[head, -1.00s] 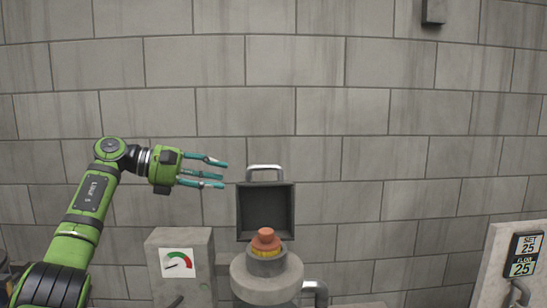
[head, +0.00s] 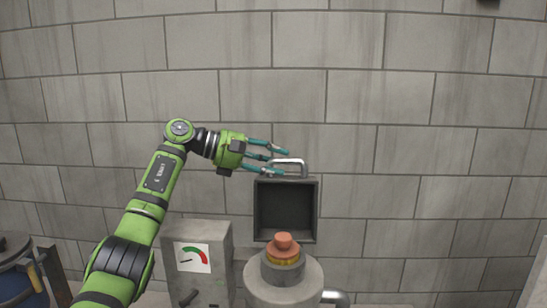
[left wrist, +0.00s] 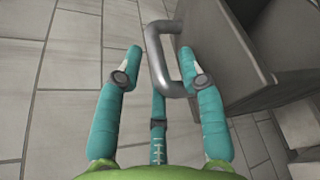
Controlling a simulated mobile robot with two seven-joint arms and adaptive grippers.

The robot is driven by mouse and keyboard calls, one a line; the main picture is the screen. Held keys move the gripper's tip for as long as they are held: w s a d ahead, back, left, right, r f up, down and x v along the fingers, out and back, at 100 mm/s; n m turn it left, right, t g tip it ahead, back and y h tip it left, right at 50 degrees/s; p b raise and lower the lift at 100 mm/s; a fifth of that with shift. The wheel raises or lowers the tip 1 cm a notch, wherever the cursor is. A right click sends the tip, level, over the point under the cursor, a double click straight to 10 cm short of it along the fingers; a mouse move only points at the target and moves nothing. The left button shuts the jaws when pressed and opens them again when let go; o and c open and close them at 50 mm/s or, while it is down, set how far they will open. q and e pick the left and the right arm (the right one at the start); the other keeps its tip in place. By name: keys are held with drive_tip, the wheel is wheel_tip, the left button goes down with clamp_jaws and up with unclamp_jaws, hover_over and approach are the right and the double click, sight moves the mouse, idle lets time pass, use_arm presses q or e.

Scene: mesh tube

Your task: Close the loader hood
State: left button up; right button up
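The loader hood (head: 286,210) is a dark square box-like lid. It stands raised behind the round loader opening, its hollow inside facing me. Its silver bar handle (head: 304,165) is on the top edge. My left gripper (head: 283,160) is open, with its teal fingers at the left part of the handle. In the left wrist view the handle (left wrist: 155,55) lies between the spread fingers, and the hood (left wrist: 225,60) is to the right. I cannot tell whether any finger touches the handle. My right gripper is not in view.
An orange plug-like piece (head: 283,243) sits in the loader's round top (head: 284,284) below the hood. A grey box with a gauge (head: 193,258) stands to the left. A blue drum (head: 20,280) is at far left. A block wall closes the back.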

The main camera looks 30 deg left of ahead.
use_arm(q)
drive_tip(key=shift+s, duration=0.15)
clamp_jaws()
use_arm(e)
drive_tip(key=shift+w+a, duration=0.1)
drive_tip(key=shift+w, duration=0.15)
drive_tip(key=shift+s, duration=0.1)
